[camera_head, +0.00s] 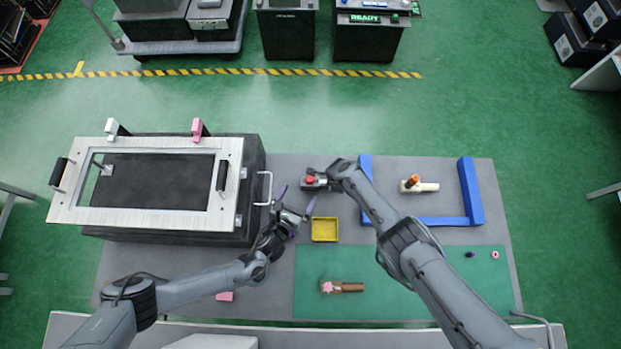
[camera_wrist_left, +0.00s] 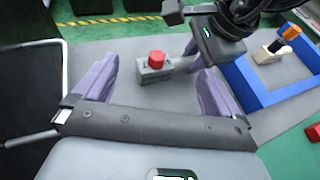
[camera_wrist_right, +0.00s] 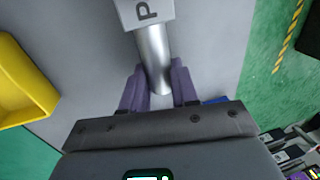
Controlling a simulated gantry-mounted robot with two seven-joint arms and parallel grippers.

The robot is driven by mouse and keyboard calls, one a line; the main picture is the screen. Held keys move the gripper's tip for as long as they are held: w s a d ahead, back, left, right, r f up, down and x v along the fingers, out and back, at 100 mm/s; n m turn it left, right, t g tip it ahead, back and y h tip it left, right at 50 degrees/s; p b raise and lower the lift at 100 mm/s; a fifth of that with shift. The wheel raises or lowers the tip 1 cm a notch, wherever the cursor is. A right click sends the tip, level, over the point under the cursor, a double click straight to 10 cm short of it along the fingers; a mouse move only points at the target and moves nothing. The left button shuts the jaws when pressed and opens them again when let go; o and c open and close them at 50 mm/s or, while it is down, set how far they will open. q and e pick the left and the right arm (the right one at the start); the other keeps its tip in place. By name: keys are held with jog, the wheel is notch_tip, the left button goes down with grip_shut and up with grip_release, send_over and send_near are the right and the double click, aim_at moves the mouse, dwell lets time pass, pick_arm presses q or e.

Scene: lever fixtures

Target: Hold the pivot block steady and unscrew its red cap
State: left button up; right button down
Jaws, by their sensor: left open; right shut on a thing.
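The pivot block (camera_head: 321,186) is a small grey block on the grey table, with a red cap (camera_head: 310,180) on top. In the left wrist view the cap (camera_wrist_left: 156,57) sits on the block (camera_wrist_left: 153,75), ahead of and between my left fingers. My left gripper (camera_head: 296,197) is open and empty, just to the left and near side of the block. My right gripper (camera_wrist_right: 158,72) is shut on the block's silver round shaft (camera_wrist_right: 152,45). In the head view my right arm hides the shaft.
A yellow tray (camera_head: 324,241) lies close on the near side. A blue frame (camera_head: 470,190) surrounds a pale piece with an orange cap (camera_head: 413,181). A large framed fixture (camera_head: 232,182) stands left. A brown piece (camera_head: 345,287) lies on the green mat (camera_head: 430,300).

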pick_arm(q)
jog(key=shift+v, duration=1.4)
pick_arm(e)
jog(key=c, duration=0.8)
grip_release()
pick_arm(q)
jog(key=shift+r, duration=0.1)
